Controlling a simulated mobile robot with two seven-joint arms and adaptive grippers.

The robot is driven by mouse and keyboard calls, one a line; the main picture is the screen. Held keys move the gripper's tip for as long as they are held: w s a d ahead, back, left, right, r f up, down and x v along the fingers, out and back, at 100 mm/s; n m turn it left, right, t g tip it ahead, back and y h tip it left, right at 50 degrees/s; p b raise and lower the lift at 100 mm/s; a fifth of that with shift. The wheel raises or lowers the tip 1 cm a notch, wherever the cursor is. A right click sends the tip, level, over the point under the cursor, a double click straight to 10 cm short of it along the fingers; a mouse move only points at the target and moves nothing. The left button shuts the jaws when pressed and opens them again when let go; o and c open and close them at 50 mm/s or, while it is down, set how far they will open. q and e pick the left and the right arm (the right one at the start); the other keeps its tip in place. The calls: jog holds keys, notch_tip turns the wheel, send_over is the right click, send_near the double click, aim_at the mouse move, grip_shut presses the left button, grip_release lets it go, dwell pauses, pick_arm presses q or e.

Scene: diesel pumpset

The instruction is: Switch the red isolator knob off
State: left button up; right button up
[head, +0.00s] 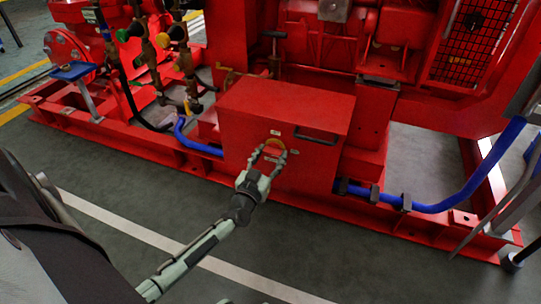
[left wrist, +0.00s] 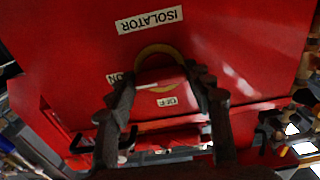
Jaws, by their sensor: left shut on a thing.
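The red isolator knob (left wrist: 160,78) sits on the front of a red box, with a yellow ring (left wrist: 158,50) behind it. My left gripper (left wrist: 165,88) has one finger on each side of the knob and is shut on it. In the head view my left gripper (head: 268,160) reaches the box front, and the yellow ring (head: 275,143) shows between its fingers. In the wrist view an ISOLATOR label (left wrist: 150,19) is upside down above the ring, an ON label (left wrist: 120,79) is at left, and an OFF label (left wrist: 167,101) is below the knob. My right gripper is not in view.
The red box (head: 290,105) has a dark handle (head: 316,137) beside the knob. Blue hoses (head: 450,207) run along the red base frame (head: 400,227). Valves with brass fittings (head: 165,60) stand at the upper left. The grey floor in front is clear.

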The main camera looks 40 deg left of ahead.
pick_arm(q)
jog(key=n, duration=0.3)
jog(key=shift+n, duration=0.4)
jog(key=n, duration=0.4)
jog(key=shift+n, duration=0.3)
jog(key=n, duration=0.4)
jog(key=n+b, duration=0.1)
jog(key=n, duration=0.3)
jog(key=shift+n, duration=0.6)
jog(key=o, duration=1.1)
jog(key=shift+o, duration=0.2)
